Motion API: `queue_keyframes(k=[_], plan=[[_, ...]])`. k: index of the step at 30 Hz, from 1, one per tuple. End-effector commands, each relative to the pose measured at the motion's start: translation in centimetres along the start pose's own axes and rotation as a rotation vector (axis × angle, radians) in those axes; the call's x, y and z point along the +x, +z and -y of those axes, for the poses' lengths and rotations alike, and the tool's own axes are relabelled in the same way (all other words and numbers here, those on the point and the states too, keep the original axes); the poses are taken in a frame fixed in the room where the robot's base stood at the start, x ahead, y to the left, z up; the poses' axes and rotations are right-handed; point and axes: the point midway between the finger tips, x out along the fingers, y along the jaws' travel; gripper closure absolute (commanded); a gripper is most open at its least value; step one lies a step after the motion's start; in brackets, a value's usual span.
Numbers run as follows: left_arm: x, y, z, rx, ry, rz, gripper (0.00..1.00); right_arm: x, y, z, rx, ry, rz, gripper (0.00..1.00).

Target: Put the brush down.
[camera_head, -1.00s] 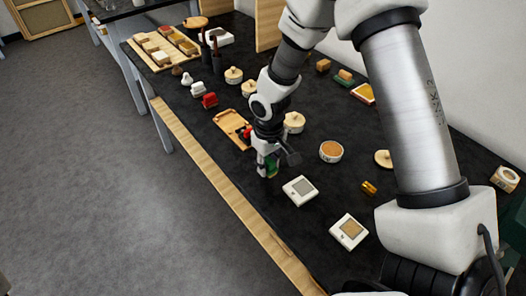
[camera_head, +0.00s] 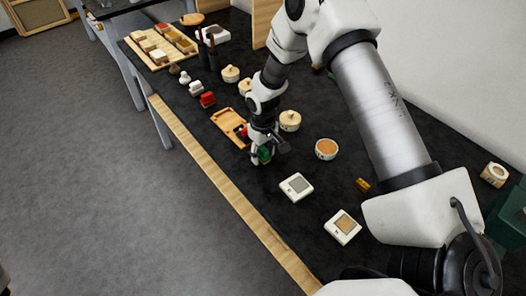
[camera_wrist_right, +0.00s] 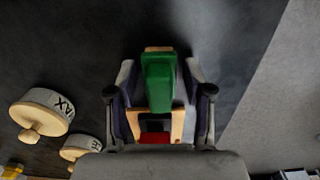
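The brush is a green piece with a pale wooden edge. In the right wrist view the brush (camera_wrist_right: 159,82) is between the two fingers of my right gripper (camera_wrist_right: 160,85). In the head view the green of the brush (camera_head: 265,154) shows at the tip of my right gripper (camera_head: 260,155), low over the black table, near its front edge. The gripper appears shut on it; its contact with the table cannot be told. A wooden tray (camera_head: 228,120) lies just beyond the gripper, partly hidden by it. My left gripper is not in view.
Square white-framed tiles (camera_head: 296,186) and (camera_head: 342,226) lie to the right. Round lidded pots, one here (camera_head: 290,121), stand behind. A pale wooden strip (camera_head: 215,175) runs along the front edge. Bare black table lies between tray and tile.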

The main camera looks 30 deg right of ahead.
Motion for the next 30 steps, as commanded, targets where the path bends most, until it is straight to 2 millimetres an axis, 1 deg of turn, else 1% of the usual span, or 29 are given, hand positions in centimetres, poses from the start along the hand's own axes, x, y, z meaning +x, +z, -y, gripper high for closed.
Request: queue_keyframes(k=[7,10,11,14,21,24,27,30], plan=[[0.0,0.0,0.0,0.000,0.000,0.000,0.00,-0.1,0.0,0.0,0.000,0.000,0.000,0.43],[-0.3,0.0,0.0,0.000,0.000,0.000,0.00,-0.6,0.0,0.0,0.000,0.000,-0.001,0.43],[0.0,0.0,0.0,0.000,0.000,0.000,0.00,-0.7,-0.1,0.0,0.000,0.000,-0.002,0.43],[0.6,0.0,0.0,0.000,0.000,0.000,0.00,-2.4,-0.1,0.0,0.001,0.000,-0.005,0.43],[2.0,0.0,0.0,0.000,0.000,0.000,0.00,-8.6,-0.1,0.0,0.000,0.001,-0.006,0.43],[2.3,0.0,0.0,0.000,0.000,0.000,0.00,-10.7,-0.1,0.0,0.000,0.000,-0.005,0.43],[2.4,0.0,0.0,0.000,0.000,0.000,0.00,-11.9,-0.1,0.0,0.001,0.000,-0.002,0.43],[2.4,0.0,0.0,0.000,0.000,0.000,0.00,-12.4,0.0,0.0,0.001,0.000,0.001,0.43]])
